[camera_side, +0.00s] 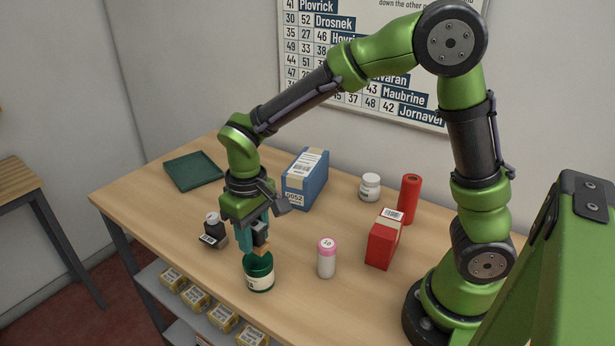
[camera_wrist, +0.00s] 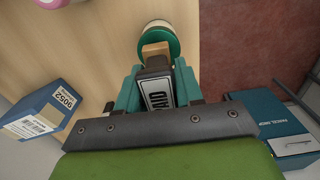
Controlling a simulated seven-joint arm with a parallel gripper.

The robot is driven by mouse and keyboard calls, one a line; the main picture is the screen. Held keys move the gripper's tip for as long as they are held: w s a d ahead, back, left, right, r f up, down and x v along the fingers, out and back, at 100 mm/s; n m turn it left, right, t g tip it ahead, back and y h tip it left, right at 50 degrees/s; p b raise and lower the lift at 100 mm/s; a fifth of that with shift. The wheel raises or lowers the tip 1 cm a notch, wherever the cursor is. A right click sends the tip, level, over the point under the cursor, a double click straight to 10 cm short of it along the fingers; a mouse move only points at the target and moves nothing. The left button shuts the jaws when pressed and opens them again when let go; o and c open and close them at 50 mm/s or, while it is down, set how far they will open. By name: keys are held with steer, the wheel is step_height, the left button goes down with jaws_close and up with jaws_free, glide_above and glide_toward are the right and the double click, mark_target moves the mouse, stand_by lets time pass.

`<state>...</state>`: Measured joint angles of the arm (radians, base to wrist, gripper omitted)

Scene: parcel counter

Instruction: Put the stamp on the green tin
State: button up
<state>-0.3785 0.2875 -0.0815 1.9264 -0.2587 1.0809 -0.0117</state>
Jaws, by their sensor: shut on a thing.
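My gripper (camera_side: 259,232) is shut on the stamp, a dark block with a wooden end (camera_side: 262,248). In the wrist view the stamp (camera_wrist: 158,92) sits between my gripper's two teal fingers (camera_wrist: 158,80), with a white "PAID" label facing the camera. The green tin (camera_side: 259,280), a short cylinder with a pale label, stands upright near the table's front edge. The stamp's wooden end overlaps the tin's top in the side view. In the wrist view the tin (camera_wrist: 160,30) shows just beyond the wooden end. I cannot tell whether the stamp touches the tin.
A pink-capped bottle (camera_side: 326,260) and red box (camera_side: 382,240) stand right of the tin. Behind are a blue box (camera_side: 304,180), white jar (camera_side: 370,188), red cylinder (camera_side: 409,198) and dark green tray (camera_side: 180,172). Bare table lies between them.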

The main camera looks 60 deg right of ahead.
mark_target(256, 245)
steer(key=shift+s+f, duration=0.1)
steer(key=shift+f, duration=1.25)
steer(key=shift+f, duration=0.1)
steer(key=shift+f, duration=0.1)
steer(key=o, duration=1)
